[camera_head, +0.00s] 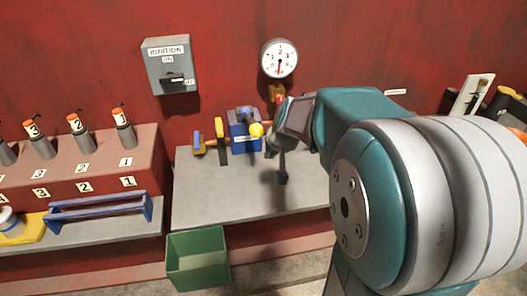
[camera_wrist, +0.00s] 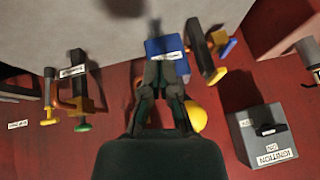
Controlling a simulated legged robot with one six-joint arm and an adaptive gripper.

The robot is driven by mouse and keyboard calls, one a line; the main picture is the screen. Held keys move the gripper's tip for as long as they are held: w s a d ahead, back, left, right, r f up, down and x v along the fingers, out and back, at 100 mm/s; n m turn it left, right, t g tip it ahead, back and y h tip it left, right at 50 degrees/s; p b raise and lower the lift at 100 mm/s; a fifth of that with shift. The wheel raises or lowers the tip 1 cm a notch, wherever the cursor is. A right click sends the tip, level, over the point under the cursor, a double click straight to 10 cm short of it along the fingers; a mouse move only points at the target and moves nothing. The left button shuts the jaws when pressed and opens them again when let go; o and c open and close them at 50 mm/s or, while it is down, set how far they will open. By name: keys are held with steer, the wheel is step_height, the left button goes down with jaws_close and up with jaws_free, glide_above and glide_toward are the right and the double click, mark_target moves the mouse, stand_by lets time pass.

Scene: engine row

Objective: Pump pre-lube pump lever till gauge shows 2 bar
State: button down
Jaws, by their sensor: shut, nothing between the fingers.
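The pre-lube pump looks to be the blue block (camera_head: 243,138) with a white label on the back of the grey shelf; it also shows in the wrist view (camera_wrist: 167,46).
A yellow-and-black fitting (camera_head: 221,136) stands left of the pump. A dark fitting with a green knob (camera_wrist: 82,127) is on the pump's other side. The ignition box (camera_head: 169,66) is on the red wall. A green bin (camera_head: 198,259) sits below the shelf, whose front is clear.

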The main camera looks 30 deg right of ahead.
steer(key=shift+s+a+r, duration=0.1)
steer(key=shift+s+r, duration=0.2)
steer(key=shift+s, duration=0.25)
steer(key=shift+s+a+r, duration=0.1)
steer(key=shift+s+r, duration=0.2)
steer(key=shift+s, duration=0.2)
stand_by(0.7)
